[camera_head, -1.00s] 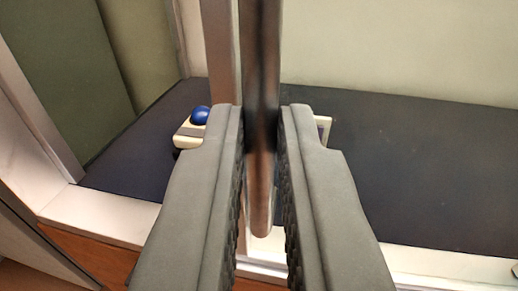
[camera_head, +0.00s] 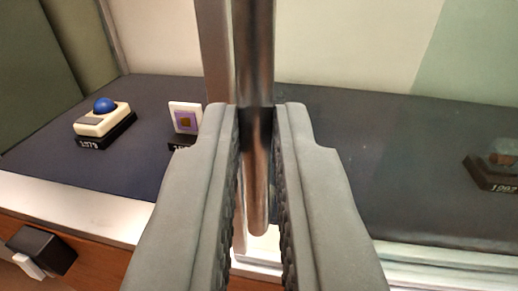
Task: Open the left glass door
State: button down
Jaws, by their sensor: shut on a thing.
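The left glass door's handle (camera_head: 256,60) is a dark, shiny vertical bar in the middle of the view. My gripper (camera_head: 257,170) is shut on its lower part, one finger on each side, and the bar's rounded end shows between the fingers. A metal door-frame upright (camera_head: 214,50) stands just left of the handle. The glass pane (camera_head: 370,160) seems to lie right of the handle, where the case looks duller. Left of the upright, the case interior shows clearly. The door's far edge and hinge or track are not in view.
Inside the case, a cream trackball device with a blue ball (camera_head: 103,117) and a small framed chip (camera_head: 185,118) stand on the dark shelf (camera_head: 90,165). Another exhibit (camera_head: 495,170) is at right. A black box-shaped object (camera_head: 42,250) is on the wooden front, lower left.

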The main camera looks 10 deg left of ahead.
jog(key=c, duration=1.5)
grip_release()
jog(key=s+d, duration=0.1)
jog(key=s, duration=0.4)
jog(key=s+d, duration=0.1)
jog(key=s, duration=0.5)
jog(key=s+d, duration=0.1)
jog(key=s, duration=0.5)
jog(key=shift+a+r, duration=0.1)
